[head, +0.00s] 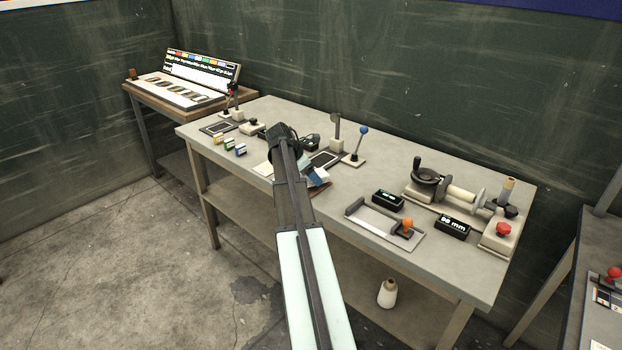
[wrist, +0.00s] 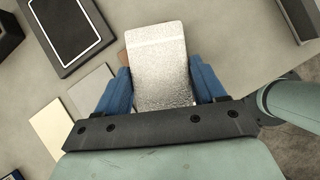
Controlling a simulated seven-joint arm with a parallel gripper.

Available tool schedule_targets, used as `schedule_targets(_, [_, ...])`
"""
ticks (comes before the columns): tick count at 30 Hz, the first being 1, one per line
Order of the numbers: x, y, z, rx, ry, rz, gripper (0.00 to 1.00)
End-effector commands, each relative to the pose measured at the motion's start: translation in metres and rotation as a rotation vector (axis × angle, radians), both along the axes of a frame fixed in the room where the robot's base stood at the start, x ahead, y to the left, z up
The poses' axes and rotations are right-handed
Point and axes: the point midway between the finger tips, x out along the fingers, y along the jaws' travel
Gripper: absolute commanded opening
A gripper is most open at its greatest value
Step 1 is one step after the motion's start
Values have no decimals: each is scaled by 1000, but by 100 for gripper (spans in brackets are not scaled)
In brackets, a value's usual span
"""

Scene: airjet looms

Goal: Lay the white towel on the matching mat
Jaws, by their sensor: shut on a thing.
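My gripper (wrist: 161,92) has its blue fingers closed on the two sides of the white towel (wrist: 160,62), a pale, speckled rectangle. In the head view my gripper (head: 319,178) is over the front part of the grey table, mostly behind my arm. In the wrist view a cream mat (wrist: 52,130) and a grey mat (wrist: 91,88) lie flat side by side, left of the towel. The cream mat also shows in the head view (head: 263,169). A brown mat (head: 321,190) shows partly under the gripper. I cannot tell whether the towel touches it.
A dark, white-outlined plate (wrist: 70,30) lies beyond the mats. A blue-knobbed lever (head: 363,131) stands behind the gripper. A metal tray with an orange knob (head: 407,226) and a winding device (head: 460,193) are at right. Several small coloured blocks (head: 229,144) sit at left.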

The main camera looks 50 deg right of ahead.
Motion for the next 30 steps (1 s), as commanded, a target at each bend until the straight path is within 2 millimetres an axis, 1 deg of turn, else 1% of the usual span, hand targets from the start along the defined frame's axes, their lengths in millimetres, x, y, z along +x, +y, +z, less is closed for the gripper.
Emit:
schedule_targets(1, [-1,0,-8,2,2,0,34])
schedule_targets(4, [0,0,-15,0,1,-1,34])
schedule_targets(16, [0,0,-19,0,0,0,34])
schedule_targets(17, [0,0,-19,0,0,0,72])
schedule_targets(24, [0,0,-19,0,0,0,95])
schedule_targets(30, [0,0,-19,0,0,0,95])
